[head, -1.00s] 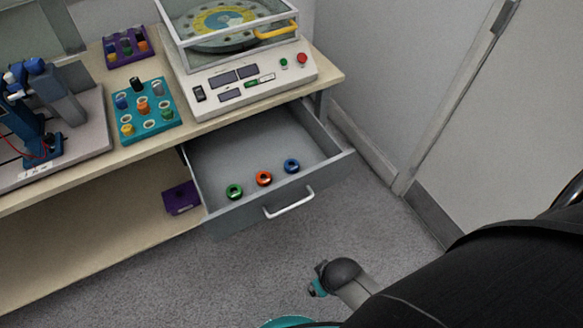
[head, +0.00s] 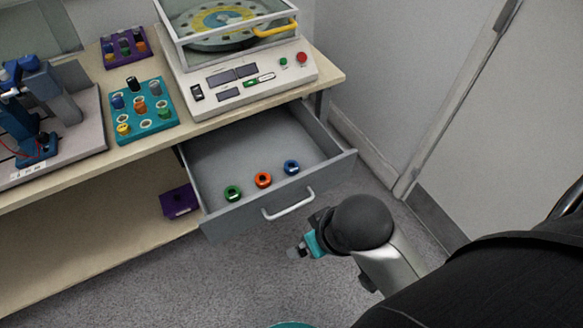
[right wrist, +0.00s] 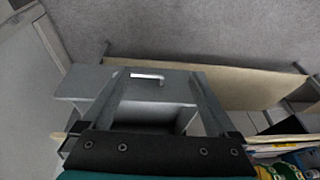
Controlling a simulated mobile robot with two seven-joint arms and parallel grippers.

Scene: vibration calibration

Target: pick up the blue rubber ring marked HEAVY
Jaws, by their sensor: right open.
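The blue ring (head: 291,167) lies in the open grey drawer (head: 232,222), near its front panel, right of an orange ring (head: 263,180) and a green ring (head: 232,193). Any marking on it is too small to read. The rings cannot be made out there. My left gripper is not in view.
The drawer handle (head: 288,205) sticks out from the drawer front. On the bench above stand a machine with a clear cover (head: 247,81), a teal tray (head: 160,127) and a purple rack (head: 125,59). A purple box (head: 180,201) sits on the lower shelf. Carpet in front is clear.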

